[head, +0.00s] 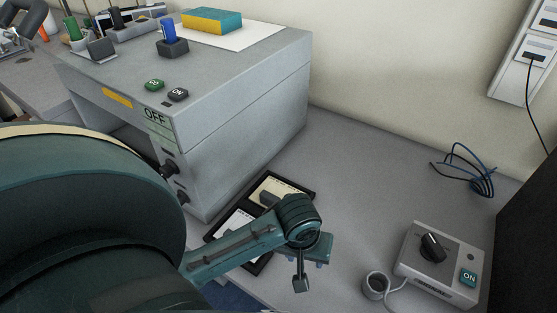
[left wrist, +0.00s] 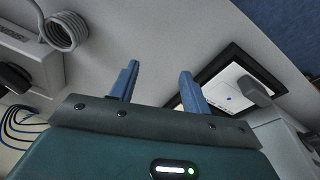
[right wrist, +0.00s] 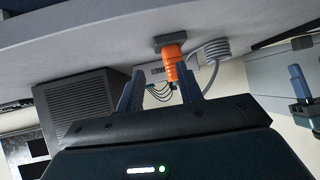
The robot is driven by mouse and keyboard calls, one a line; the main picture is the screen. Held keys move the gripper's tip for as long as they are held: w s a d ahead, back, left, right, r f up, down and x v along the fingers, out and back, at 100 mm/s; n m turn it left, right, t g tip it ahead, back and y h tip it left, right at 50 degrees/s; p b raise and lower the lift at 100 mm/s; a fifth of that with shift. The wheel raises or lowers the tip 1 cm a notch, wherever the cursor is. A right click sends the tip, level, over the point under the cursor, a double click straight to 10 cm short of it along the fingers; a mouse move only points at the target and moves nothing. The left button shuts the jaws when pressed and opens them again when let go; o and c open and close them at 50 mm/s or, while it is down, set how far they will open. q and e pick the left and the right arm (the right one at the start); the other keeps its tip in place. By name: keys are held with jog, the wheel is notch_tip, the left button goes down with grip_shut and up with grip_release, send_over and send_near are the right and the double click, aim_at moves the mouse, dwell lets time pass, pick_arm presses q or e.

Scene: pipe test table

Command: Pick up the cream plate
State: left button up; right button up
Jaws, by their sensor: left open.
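The cream plate (head: 266,187) lies in a black-rimmed tray beside the large grey box, partly hidden by my left arm. A dark grey grip piece stands at the plate's near side. A white plate (head: 234,226) lies in the tray's nearer part. My left gripper (head: 312,262) is open and empty, to the right of the tray. In the left wrist view, its spread blue fingers (left wrist: 157,72) show with the tray's white area beyond the right finger. My right gripper (right wrist: 160,88) shows only in its wrist view, open, with an orange piece (right wrist: 172,65) beyond its fingers.
The grey box (head: 240,140) rises left of the tray. Blue cables (head: 475,180) lie near the wall. The tabletop between is clear.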

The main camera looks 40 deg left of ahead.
pick_arm(q)
jog(key=w+a+r+n+g+y, duration=0.1)
jog(key=w+a+r+n+y, duration=0.1)
jog(key=w+a+n, duration=0.45)
jog(key=n+g+y, duration=0.2)
jog(key=n+y, duration=0.1)
jog(key=n, duration=0.5)
send_near(271, 196)
jog(key=x, duration=0.3)
jog(key=shift+a+f, duration=0.1)
jog(key=shift+a, duration=0.15)
jog(key=x, duration=0.5)
jog(key=shift+s+f, duration=0.15)
jog(key=shift+f, duration=0.2)
jog(key=shift+c, duration=0.6)
grip_shut()
